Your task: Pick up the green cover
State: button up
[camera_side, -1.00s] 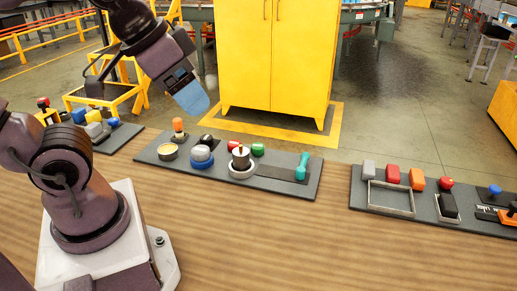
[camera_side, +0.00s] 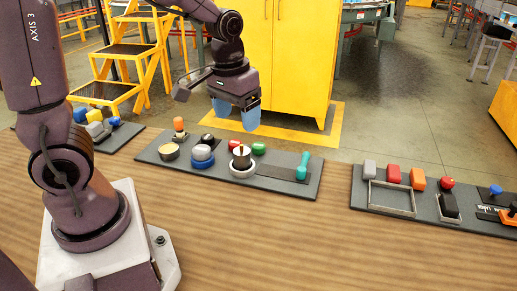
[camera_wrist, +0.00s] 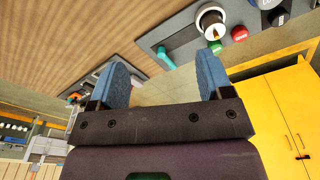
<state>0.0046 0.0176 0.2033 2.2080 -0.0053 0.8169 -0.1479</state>
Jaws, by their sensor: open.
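The green cover (camera_side: 258,148) is a small rounded green piece on the back part of the middle dark board (camera_side: 285,187). It sits right of a red piece (camera_side: 234,146) and behind a white cup-like part (camera_side: 241,158). In the wrist view the green cover (camera_wrist: 216,47) shows at the upper right, beyond the right finger. My gripper (camera_side: 236,114) hangs above the back of the board with its blue fingers apart and nothing between them. It is clear of the cover. The wrist view also shows the open fingers of my gripper (camera_wrist: 163,65).
A teal handled piece (camera_side: 303,166) stands right of the cover. A blue and grey round part (camera_side: 201,157) and an orange-topped piece (camera_side: 179,126) are to the left. Another board (camera_side: 361,205) lies at right. A yellow cabinet (camera_side: 292,60) stands behind.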

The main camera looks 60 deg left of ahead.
jog(key=w+a+f+n+g+y, duration=0.1)
jog(key=w+a+f+n+y, duration=0.2)
jog(key=w+a+f+n, duration=0.6)
jog(key=n+t+y, duration=0.1)
send_near(259, 145)
jog(key=f, duration=0.2)
jog(key=a+f, duration=0.1)
jog(key=shift+f+n, duration=0.3)
jog(key=shift+f, duration=0.1)
jog(key=shift+a+x, duration=0.15)
jog(key=shift+x, duration=1.25)
jog(key=shift+a+x, duration=0.1)
jog(key=shift+x, duration=1.25)
jog(key=shift+w+r, duration=0.1)
jog(key=shift+w, duration=0.05)
jog(key=c, duration=1)
